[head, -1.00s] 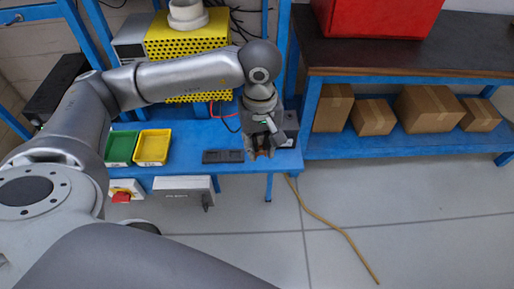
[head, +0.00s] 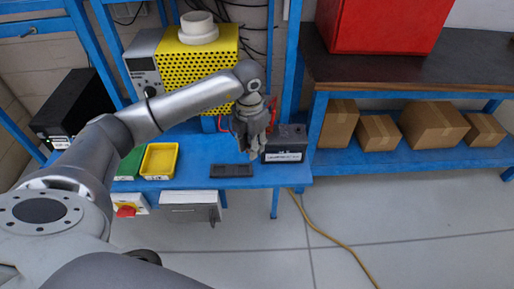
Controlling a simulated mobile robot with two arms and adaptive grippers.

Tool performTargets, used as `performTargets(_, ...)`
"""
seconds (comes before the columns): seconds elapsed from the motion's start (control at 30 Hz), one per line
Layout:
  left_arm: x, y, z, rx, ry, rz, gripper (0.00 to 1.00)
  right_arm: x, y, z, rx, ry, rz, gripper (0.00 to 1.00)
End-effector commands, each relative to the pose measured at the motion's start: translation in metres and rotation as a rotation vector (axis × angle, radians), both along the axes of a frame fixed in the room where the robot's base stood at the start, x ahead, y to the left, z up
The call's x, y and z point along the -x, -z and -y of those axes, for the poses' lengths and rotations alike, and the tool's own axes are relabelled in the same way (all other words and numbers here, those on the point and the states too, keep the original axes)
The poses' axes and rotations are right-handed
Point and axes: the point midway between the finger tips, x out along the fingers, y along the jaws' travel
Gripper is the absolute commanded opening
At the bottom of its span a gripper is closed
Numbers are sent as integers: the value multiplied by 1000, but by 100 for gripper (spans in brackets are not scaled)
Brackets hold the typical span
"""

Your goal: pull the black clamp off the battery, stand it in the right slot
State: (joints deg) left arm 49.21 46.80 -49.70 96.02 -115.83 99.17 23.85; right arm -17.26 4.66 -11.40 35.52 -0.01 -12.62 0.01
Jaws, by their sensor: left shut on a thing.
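The battery (head: 287,150), a dark box with a white label on its front, stands at the right end of the blue bench. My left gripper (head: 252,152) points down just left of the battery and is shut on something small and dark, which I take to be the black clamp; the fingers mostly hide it. A low black holder (head: 232,171) lies on the bench's front edge, below and slightly left of the gripper; its separate slots are too small to make out clearly. A red part (head: 272,108) shows behind the gripper. My right gripper is not in view.
Yellow (head: 160,160) and green (head: 130,163) bins stand left of the holder. A red cable (head: 222,122) runs behind the gripper. Cardboard boxes sit on the right shelf. Bench between bin and holder is clear.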

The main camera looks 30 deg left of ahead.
Motion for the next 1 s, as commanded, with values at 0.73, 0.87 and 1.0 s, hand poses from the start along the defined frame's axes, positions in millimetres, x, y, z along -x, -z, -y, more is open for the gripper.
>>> performTargets(0.73, -14, 46, -43, -5, -787, -13, 0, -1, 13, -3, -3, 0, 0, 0)
performTargets(0.87, -13, 56, -42, -6, -785, -13, 0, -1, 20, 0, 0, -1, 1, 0)
performTargets(1.0, -13, 69, -42, -6, -784, -13, 0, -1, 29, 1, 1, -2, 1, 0)
